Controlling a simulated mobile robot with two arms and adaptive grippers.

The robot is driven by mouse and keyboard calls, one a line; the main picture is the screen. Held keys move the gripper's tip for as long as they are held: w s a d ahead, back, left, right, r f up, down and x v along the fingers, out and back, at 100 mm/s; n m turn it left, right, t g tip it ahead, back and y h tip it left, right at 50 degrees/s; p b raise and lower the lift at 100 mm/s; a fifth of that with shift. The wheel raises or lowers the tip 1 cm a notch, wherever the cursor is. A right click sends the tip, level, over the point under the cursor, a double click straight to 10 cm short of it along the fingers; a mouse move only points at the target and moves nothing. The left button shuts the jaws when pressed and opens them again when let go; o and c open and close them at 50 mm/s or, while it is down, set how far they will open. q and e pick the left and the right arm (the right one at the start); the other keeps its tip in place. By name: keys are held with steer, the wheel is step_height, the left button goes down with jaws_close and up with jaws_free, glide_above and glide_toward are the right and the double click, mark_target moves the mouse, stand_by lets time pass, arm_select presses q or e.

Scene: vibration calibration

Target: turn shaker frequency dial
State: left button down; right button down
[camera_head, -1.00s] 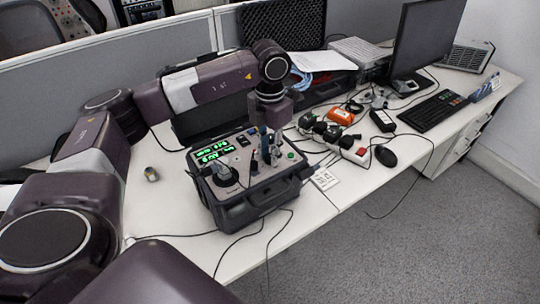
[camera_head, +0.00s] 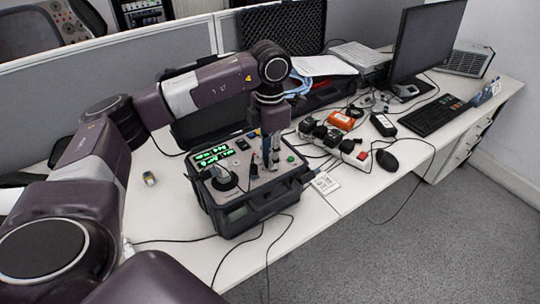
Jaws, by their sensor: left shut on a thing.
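The shaker unit (camera_head: 262,207) is an open dark case on the desk. My left gripper (camera_head: 270,164) points down from above onto the right half of the panel. Its fingers are shut on a small control there, which I take to be the frequency dial. The fingers hide the dial, so I cannot see its setting. My right gripper is not in view.
A power strip (camera_head: 354,158) with plugs, an orange device (camera_head: 341,120), a mouse (camera_head: 386,160), a keyboard (camera_head: 435,113) and a monitor (camera_head: 428,42) stand to the right. Cables hang over the desk's front edge. A small cylinder (camera_head: 149,178) stands on clear desk to the left.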

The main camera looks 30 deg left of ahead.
arm_select(q)
steer(key=shift+r, duration=0.1)
steer(key=c, duration=1.7)
jaws_free()
step_height(320, 180, up, 12)
steer(key=shift+f, duration=0.1)
